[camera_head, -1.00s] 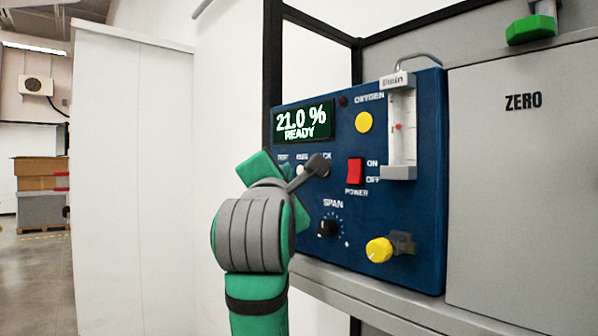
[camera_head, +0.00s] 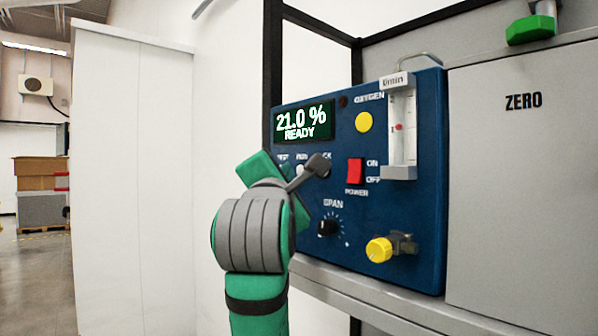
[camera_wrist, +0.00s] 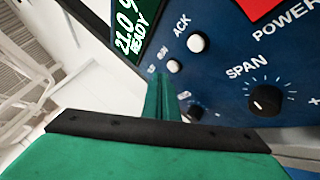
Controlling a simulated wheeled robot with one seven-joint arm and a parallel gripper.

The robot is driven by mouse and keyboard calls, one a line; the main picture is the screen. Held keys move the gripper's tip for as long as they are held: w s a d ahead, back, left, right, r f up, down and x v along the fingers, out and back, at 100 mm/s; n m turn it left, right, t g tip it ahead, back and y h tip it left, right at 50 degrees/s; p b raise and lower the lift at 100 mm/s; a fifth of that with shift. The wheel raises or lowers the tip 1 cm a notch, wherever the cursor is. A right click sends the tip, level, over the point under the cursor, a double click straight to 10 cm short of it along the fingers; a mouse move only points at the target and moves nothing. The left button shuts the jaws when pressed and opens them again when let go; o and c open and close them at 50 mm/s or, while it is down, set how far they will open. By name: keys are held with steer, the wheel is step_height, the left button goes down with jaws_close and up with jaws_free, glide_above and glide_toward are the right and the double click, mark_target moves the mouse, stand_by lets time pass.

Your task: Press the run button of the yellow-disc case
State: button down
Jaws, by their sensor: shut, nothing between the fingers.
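The dark blue case (camera_head: 400,235) carries a yellow disc (camera_head: 364,122) and a display (camera_head: 303,121) reading "21.0 % READY". A row of white buttons sits below the display. The run button (camera_head: 299,170) shows in the head view just beyond my wrist parts, and in the wrist view (camera_wrist: 174,66) below the ACK button (camera_wrist: 197,42). My gripper (camera_wrist: 162,80) is shut and empty. In the wrist view its green fingers point at the panel just below and left of the run button; contact cannot be told. In the head view my wrist hides the fingertips and part of the button row.
A red power switch (camera_head: 355,171), a black span knob (camera_head: 328,228), a yellow valve knob (camera_head: 379,249) and a flow meter (camera_head: 401,128) stand out from the same panel. A grey cabinet marked ZERO (camera_head: 525,190) is to the right. A black frame post (camera_head: 272,60) rises behind the case.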

steer(key=shift+w+d, duration=0.3)
steer(key=shift+d, duration=0.1)
steer(key=shift+d, duration=0.15)
stand_by(0.5)
steer(key=shift+w+d, duration=0.15)
steer(key=shift+w, duration=0.05)
stand_by(0.5)
stand_by(0.4)
steer(key=shift+s+a, duration=0.45)
steer(key=shift+a, duration=0.2)
